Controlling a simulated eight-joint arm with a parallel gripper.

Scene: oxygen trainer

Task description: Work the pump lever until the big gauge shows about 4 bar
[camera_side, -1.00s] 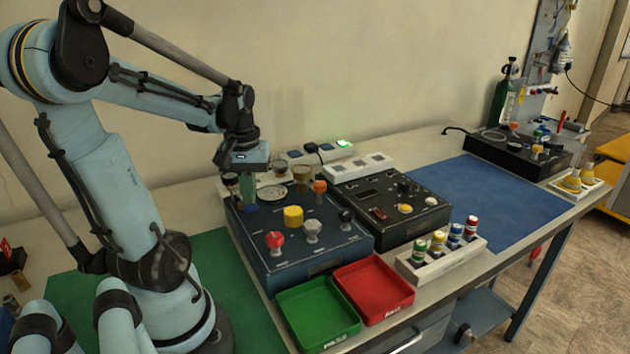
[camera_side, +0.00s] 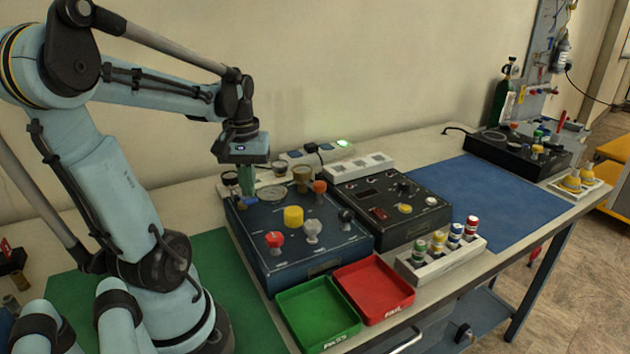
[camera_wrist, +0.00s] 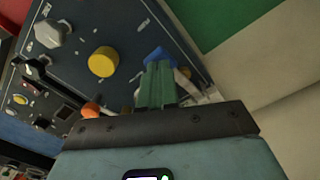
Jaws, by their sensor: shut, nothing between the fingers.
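The dark blue trainer panel (camera_side: 320,255) stands on the bench. The big round gauge (camera_side: 272,193) is at its rear; its needle and reading are too small to make out. A blue piece, apparently the pump lever's grip (camera_side: 251,202), is at the panel's rear left corner. My gripper (camera_side: 247,192) points down with shut green fingers right at this blue piece. In the wrist view the fingertips (camera_wrist: 158,66) overlap the blue piece (camera_wrist: 157,54) and hide part of it. I cannot tell whether they touch. Nothing is between the fingers.
The panel also carries a yellow knob (camera_side: 293,216), a red knob (camera_side: 273,240), a grey knob (camera_side: 312,232) and an orange knob (camera_side: 320,187). A green tray (camera_side: 318,315) and a red tray (camera_side: 373,288) lie in front. A black control box (camera_side: 405,225) stands to the right.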

